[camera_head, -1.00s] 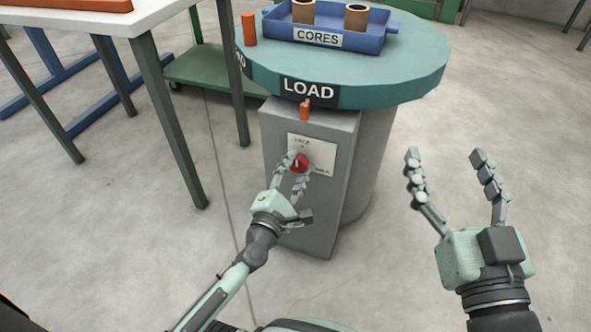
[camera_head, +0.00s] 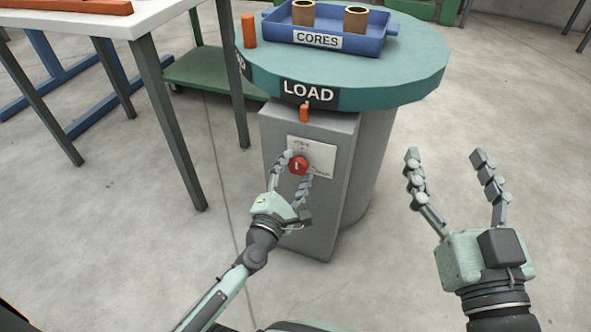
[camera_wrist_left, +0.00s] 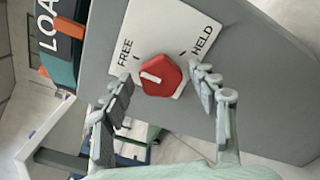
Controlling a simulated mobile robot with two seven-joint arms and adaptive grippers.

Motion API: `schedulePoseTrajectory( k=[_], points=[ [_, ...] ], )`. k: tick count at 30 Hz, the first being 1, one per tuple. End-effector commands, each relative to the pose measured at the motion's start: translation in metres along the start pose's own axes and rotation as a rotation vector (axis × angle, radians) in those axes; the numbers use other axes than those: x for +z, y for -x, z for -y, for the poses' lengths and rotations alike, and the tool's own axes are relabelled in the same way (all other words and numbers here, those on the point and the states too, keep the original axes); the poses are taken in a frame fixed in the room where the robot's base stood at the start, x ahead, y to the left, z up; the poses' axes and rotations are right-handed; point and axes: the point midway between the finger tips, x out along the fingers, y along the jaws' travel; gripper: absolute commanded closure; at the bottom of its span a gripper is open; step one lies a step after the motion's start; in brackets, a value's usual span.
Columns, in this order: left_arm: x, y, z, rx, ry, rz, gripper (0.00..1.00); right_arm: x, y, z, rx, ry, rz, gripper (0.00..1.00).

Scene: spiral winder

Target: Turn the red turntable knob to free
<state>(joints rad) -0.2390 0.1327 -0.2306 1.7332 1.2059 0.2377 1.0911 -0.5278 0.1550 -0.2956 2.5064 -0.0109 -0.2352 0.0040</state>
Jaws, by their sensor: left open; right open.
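The red turntable knob (camera_head: 298,165) sits on a white plate (camera_head: 322,152) on the front of the grey pedestal. In the left wrist view, the knob (camera_wrist_left: 165,72) has a white mark on the side toward the word FREE, away from HELD. My left gripper (camera_head: 290,168) is at the knob, open, with one finger on each side. In the left wrist view, gaps show between the knob and the fingers of the left gripper (camera_wrist_left: 163,83). My right gripper (camera_head: 445,158) is open and empty, in front of and right of the pedestal.
The green turntable (camera_head: 410,75) with a LOAD label overhangs the pedestal (camera_head: 310,220) and carries a blue CORES tray (camera_head: 360,42). An orange tab (camera_head: 304,113) sits under the label. A white table (camera_head: 150,15) stands at left. The floor at right is clear.

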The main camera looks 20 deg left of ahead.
Motion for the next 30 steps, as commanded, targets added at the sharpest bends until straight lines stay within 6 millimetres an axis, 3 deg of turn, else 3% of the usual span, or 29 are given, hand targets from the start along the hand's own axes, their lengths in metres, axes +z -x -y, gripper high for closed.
schedulePoseTrajectory(
  k=[5, 18, 24, 30],
  points=[
    [-0.001, 0.018, 0.001, -0.003, -0.001, 0.0, 0.41, 0.0, 0.0, 0.0, 0.0, 0.0, 0.001, 0.29],
    [0.0, 0.104, 0.001, -0.002, -0.001, 0.0, 0.41, 0.0, 0.0, 0.0, 0.0, 0.0, 0.0, 0.29],
    [0.0, 0.118, 0.0, 0.001, 0.0, 0.001, 0.41, 0.0, 0.0, 0.0, 0.0, 0.0, 0.0, 0.29],
    [0.0, 0.119, 0.0, 0.001, 0.0, 0.001, 0.41, 0.0, 0.0, 0.0, 0.0, 0.0, 0.0, 0.29]
  ],
)
